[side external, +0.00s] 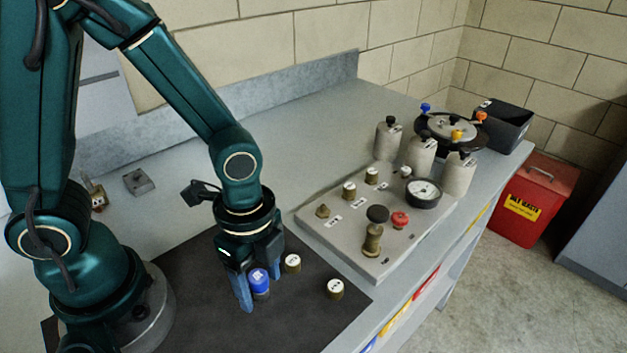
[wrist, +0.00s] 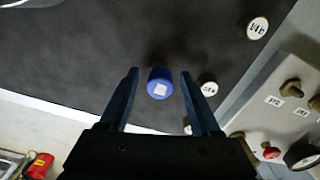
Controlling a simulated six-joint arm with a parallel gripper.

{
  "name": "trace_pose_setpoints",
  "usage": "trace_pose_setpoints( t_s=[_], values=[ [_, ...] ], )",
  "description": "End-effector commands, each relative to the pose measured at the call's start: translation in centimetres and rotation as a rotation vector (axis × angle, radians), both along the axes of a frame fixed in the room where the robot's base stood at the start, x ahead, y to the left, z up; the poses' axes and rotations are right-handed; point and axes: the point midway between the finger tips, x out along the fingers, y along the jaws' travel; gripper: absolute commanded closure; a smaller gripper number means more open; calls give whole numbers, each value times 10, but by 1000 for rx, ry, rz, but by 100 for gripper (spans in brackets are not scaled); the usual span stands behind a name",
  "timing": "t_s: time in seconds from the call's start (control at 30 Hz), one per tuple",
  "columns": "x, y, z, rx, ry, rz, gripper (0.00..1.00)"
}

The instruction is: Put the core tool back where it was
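A short cylinder with a blue top and a small white label (side external: 259,279) stands on the dark mat (side external: 200,262); it also shows in the wrist view (wrist: 160,84). It may be the core tool, but I cannot read its label. My gripper (side external: 256,297) is above the mat, pointing down around this cylinder. In the wrist view my gripper (wrist: 160,75) is open, with a finger on each side of the blue cylinder and a gap on both sides. Part of the cylinder is hidden by a finger in the side view.
Two brass caps with white tops (side external: 292,263) (side external: 335,289) stand on the mat to the right. A grey panel (side external: 330,236) carries fittings, a red knob (side external: 399,220) and a gauge (side external: 423,192). Grey canisters (side external: 420,153) stand behind it. A grey block (side external: 138,182) lies at the left.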

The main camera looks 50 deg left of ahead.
Motion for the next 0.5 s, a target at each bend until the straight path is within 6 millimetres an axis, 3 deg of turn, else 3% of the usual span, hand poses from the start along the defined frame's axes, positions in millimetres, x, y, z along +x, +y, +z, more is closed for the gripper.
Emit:
trace_pose_setpoints(
  t_s=[0.27, 0.5],
  values=[
    [1, 0, 6, 0, -2, 0, 36],
    [2, -1, 39, -3, -10, 0, 36]
  ],
)
